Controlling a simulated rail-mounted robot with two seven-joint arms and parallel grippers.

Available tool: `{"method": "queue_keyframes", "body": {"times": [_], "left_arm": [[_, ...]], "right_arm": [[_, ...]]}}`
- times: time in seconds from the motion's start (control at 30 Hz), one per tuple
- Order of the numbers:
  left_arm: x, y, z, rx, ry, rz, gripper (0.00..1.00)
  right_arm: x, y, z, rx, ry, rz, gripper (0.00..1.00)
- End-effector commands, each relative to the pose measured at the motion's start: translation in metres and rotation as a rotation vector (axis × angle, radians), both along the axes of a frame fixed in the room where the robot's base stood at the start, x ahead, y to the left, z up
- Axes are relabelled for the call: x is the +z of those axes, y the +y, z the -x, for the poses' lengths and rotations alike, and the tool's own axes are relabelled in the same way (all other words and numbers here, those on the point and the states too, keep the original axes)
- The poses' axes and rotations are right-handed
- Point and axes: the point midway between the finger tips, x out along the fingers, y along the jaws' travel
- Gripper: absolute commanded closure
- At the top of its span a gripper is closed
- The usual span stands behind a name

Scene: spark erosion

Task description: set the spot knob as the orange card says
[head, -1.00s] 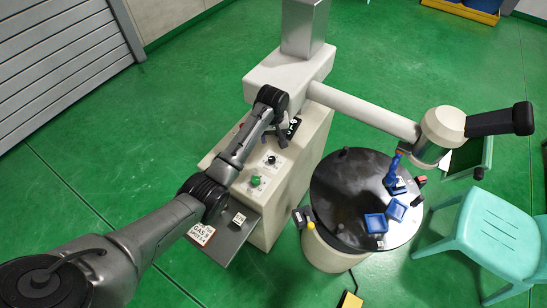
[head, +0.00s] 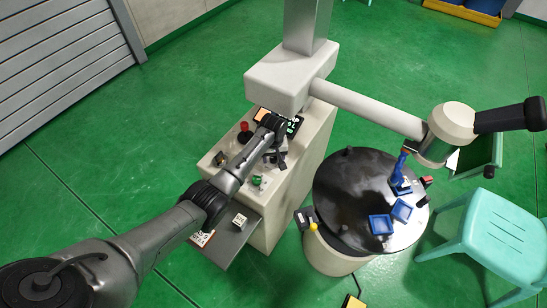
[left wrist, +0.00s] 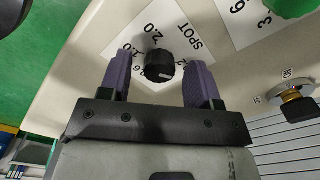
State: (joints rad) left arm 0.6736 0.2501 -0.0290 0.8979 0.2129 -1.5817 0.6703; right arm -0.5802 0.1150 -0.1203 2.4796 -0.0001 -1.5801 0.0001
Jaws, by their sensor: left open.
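The black spot knob (left wrist: 159,66) sits on a white plate marked SPOT and 2.0 in the left wrist view. A pale mark shows near the knob's lower edge; I cannot tell its exact setting. My left gripper (left wrist: 160,75) is open, with one purple finger on each side of the knob, and no clear contact shows. In the head view my left gripper (head: 280,158) hangs over the panel and hides the knob. My right gripper is not in view.
A green knob (head: 257,180) is close by on the panel, and a red button (head: 245,126) is farther back. A small white block (head: 239,221) stands on the grey shelf (head: 226,244). A black round table (head: 350,195) with blue trays stands right of the cabinet.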

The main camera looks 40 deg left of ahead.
Motion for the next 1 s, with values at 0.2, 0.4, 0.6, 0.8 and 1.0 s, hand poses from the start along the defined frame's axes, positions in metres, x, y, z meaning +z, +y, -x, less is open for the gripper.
{"method": "queue_keyframes", "body": {"times": [0.2,0.4,0.6,0.8,1.0], "left_arm": [[-0.0013,-0.0002,-0.0001,-0.001,0.000,0.000,0.43],[-0.0011,-0.0002,-0.0001,-0.001,0.000,0.000,0.53],[-0.0010,-0.0002,-0.0001,-0.001,0.000,0.000,0.72],[-0.0010,0.0000,0.0000,0.000,0.000,0.000,0.91],[-0.0001,0.0001,0.0001,-0.014,0.001,0.000,0.92]], "right_arm": [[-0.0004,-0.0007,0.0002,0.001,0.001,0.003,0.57],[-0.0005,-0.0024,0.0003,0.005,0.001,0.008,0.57],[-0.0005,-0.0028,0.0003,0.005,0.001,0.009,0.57],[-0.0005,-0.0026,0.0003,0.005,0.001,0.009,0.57],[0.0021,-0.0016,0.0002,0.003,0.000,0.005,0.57]]}}
